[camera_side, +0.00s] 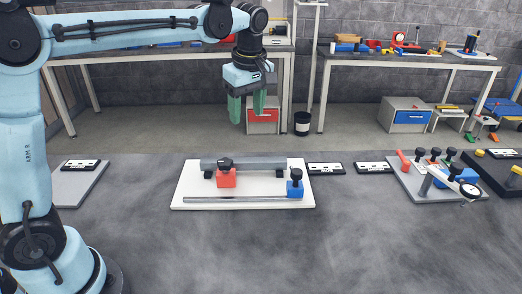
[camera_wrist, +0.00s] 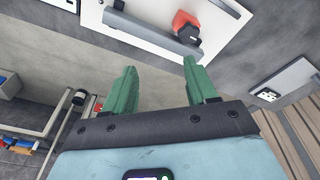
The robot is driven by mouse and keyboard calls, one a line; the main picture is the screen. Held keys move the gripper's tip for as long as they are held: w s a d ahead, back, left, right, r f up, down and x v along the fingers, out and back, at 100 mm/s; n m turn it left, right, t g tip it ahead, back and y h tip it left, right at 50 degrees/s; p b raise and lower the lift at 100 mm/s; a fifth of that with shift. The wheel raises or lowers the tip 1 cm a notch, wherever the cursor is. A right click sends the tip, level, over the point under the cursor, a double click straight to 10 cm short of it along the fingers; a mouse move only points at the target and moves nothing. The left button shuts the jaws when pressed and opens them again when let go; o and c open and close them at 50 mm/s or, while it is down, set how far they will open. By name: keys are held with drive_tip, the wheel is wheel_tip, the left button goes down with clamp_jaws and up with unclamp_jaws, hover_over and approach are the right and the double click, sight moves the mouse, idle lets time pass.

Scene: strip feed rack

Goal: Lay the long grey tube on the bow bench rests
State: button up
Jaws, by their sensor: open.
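A long grey tube (camera_side: 256,163) lies level along the back of a white board (camera_side: 180,197). Small black rests (camera_side: 208,174) show under its ends, and it appears to lie on them. In the wrist view the tube (camera_wrist: 150,32) crosses the board (camera_wrist: 95,14) near its edge. The fingers (camera_wrist: 160,72) also show in the wrist view.
A thin grey bar (camera_side: 240,199) runs along the board's front, beside a blue block (camera_side: 295,189) with a black knob. Black label plates (camera_side: 325,169) lie to the right. A grey plate (camera_side: 445,183) there carries a dial gauge and several knobs. The front table is clear.

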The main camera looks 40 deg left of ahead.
drive_tip(key=s+d+f+m+t+h, duration=0.1)
drive_tip(key=s+f+m+t, duration=0.2)
drive_tip(key=s+m, duration=0.4)
drive_tip(key=s+d+f+m+t, duration=0.1)
drive_tip(key=s+f+m+t, duration=0.2)
drive_tip(key=s+m, duration=0.5)
drive_tip(key=shift+d+f+m+h, duration=0.15)
drive_tip(key=shift+f+m+h, duration=0.2)
drive_tip(key=shift+m, duration=0.25)
